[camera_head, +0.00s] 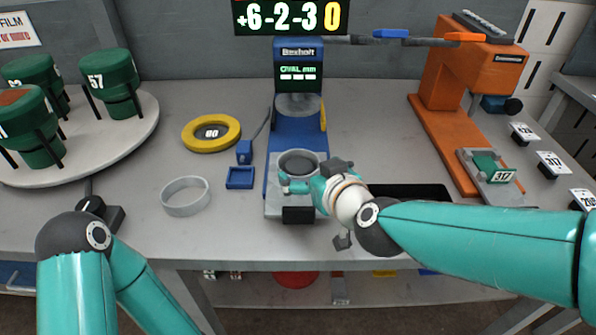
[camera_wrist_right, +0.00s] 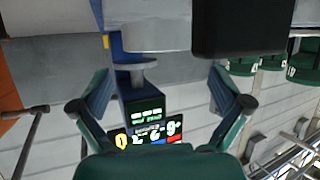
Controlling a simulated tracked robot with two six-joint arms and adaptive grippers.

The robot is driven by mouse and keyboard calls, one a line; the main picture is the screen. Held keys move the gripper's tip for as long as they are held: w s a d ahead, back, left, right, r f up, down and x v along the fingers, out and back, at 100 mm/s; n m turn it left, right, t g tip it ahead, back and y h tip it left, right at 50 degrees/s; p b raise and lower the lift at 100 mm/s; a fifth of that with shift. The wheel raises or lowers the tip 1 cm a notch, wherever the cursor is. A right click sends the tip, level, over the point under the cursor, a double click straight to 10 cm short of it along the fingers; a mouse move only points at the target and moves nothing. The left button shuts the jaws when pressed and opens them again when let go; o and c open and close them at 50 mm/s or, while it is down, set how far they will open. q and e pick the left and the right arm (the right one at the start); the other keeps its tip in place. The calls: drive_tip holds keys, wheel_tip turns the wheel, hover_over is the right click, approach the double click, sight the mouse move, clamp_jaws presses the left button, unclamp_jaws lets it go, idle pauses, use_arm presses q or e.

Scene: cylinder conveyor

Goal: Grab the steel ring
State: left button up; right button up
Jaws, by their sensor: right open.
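A light grey steel ring (camera_head: 185,196) lies flat on the table, left of the blue gauge. A second grey, ring-shaped piece (camera_head: 298,163) sits on the blue gauge (camera_head: 296,128), close beside my right gripper (camera_head: 303,186). A silver rounded piece (camera_wrist_right: 157,36) shows in the right wrist view, beyond the fingers. My right gripper also shows in that view (camera_wrist_right: 160,75), its two green fingers spread with nothing between them. It is apart from the ring on the table. My left arm is at the lower left, with its gripper outside the view.
A yellow ring (camera_head: 211,133) lies behind the steel ring. A small blue tray (camera_head: 240,178) is between the steel ring and the gauge. A round platform (camera_head: 100,155) with green drums is at left. An orange stand (camera_head: 445,130) is at right.

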sight(296, 161)
drive_tip(key=b+x, duration=0.1)
drive_tip(key=x, duration=0.4)
drive_tip(key=shift+f, duration=0.25)
drive_tip(key=shift+w+a, duration=0.15)
drive_tip(key=shift+w, duration=0.15)
drive_tip(key=shift+c, duration=0.2)
drive_tip(key=c, duration=0.9)
drive_tip(key=shift+o, duration=0.2)
drive_tip(key=shift+r, duration=0.15)
